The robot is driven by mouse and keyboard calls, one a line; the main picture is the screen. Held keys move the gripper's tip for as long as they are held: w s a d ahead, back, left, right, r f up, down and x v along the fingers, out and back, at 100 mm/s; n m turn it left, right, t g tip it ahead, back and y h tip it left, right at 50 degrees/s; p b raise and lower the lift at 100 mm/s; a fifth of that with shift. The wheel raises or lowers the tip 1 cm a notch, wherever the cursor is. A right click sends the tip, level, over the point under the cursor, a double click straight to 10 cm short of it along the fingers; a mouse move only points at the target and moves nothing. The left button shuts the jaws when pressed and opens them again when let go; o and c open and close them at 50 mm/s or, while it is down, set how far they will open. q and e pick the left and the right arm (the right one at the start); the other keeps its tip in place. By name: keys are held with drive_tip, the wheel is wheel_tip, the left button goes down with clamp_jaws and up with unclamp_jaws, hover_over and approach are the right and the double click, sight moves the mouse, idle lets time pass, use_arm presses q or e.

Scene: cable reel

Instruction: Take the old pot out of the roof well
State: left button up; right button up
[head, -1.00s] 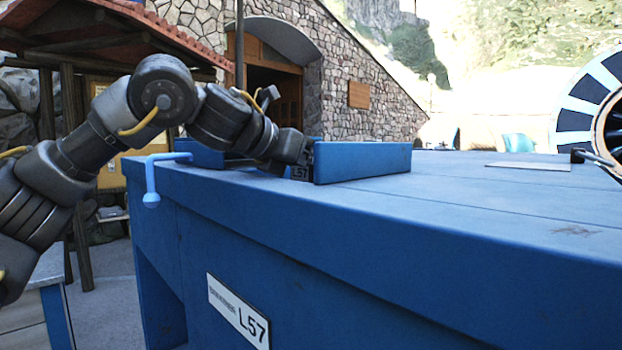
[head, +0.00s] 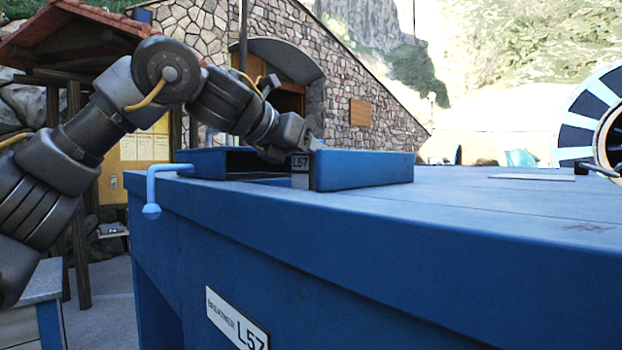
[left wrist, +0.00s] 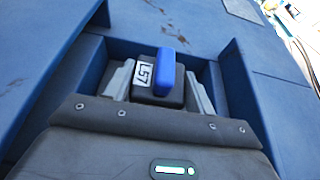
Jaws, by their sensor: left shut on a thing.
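The old pot (head: 301,180) is a dark block with a white L57 label, in the opening of the blue roof well (head: 365,170). In the left wrist view the pot (left wrist: 172,98) also shows a bright blue part on top. My left gripper (head: 308,150) reaches over the well wall from the left and is shut on the pot. Its two pale fingers (left wrist: 158,82) stand on either side of the pot. The pot's lower end is hidden in the head view. My right gripper is not in view.
The well sits on a wide blue roof (head: 450,210) with clear room to the right. A pale blue crank handle (head: 151,185) sticks out at the left edge. A thin flat plate (head: 532,177) lies farther back. A large striped reel (head: 590,115) stands at the right.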

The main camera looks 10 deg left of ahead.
use_arm(q)
drive_tip(key=s+a+r+b, duration=0.3)
drive_tip(key=s+r, duration=0.6)
drive_tip(key=s, duration=0.4)
drive_tip(key=shift+a+r, duration=0.15)
drive_tip(key=shift+a, duration=0.45)
